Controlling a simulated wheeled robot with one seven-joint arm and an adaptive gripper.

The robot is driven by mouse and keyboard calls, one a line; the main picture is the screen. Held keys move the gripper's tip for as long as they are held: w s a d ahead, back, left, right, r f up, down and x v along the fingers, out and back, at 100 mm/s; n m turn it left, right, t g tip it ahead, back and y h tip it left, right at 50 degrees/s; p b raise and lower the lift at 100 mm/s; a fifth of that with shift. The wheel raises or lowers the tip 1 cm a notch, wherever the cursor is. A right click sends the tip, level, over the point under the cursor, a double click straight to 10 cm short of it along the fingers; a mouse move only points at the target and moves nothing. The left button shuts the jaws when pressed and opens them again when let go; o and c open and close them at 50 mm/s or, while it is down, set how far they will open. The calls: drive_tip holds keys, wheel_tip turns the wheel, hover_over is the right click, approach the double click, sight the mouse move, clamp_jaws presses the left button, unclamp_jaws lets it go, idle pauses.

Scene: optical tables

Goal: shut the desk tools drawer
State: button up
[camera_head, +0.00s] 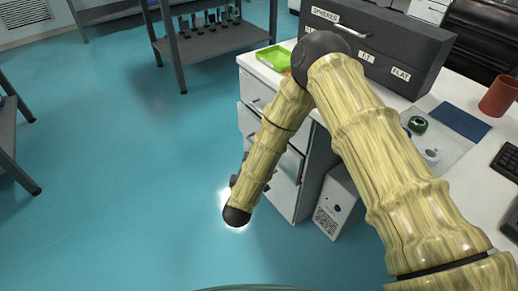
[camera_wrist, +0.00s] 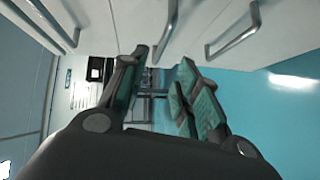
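A white drawer unit (camera_head: 248,120) with silver handles stands under the desk in the head view, partly hidden behind my forearm. I cannot read which drawer is the tools drawer, or tell clearly how far any drawer stands out. In the wrist view, white drawer fronts (camera_wrist: 200,20) run along the top, with a bar handle (camera_wrist: 236,32) at the right and another handle (camera_wrist: 158,28) near the middle. My gripper (camera_wrist: 163,60) is open, with teal-padded fingers apart and nothing between them. It is beside the drawer fronts; contact cannot be told. In the head view, my arm mostly hides it.
The desk top (camera_head: 460,100) carries a dark labelled organiser (camera_head: 385,45), a green tray (camera_head: 273,57), a red-brown mug (camera_head: 499,96) and a keyboard (camera_head: 507,162). A white box (camera_head: 338,205) stands below. Dark shelving (camera_head: 210,40) is at the back. Teal floor (camera_head: 120,170) is clear on the left.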

drive_tip(key=b+x, duration=0.1)
drive_tip(key=x, duration=0.8)
drive_tip(key=shift+d, duration=0.2)
drive_tip(key=shift+w, duration=0.1)
clamp_jaws()
